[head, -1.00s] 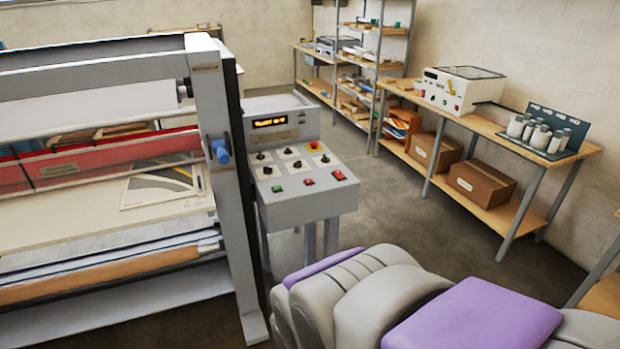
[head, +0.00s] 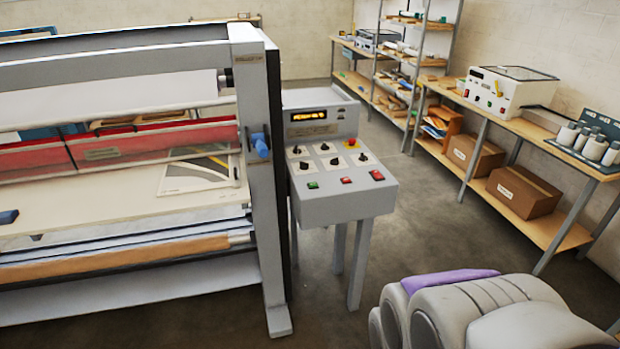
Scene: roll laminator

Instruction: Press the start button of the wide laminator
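The wide laminator (head: 262,165) fills the left of the head view, with a white roll, a red bar and a pale bed. Its control console (head: 345,207) stands on legs at its right side. The console has a lit amber display (head: 310,117), several black knobs and a yellow-based red knob (head: 351,142). The labels are too small to read. My gripper is not in view; grey and purple parts of my own body show at lower right.
A wooden bench (head: 530,143) along the right wall holds a white machine (head: 507,88) and several bottles (head: 590,145), with cardboard boxes (head: 522,192) below. Metal shelving (head: 418,55) stands at the back. The grey floor (head: 425,225) between console and bench is clear.

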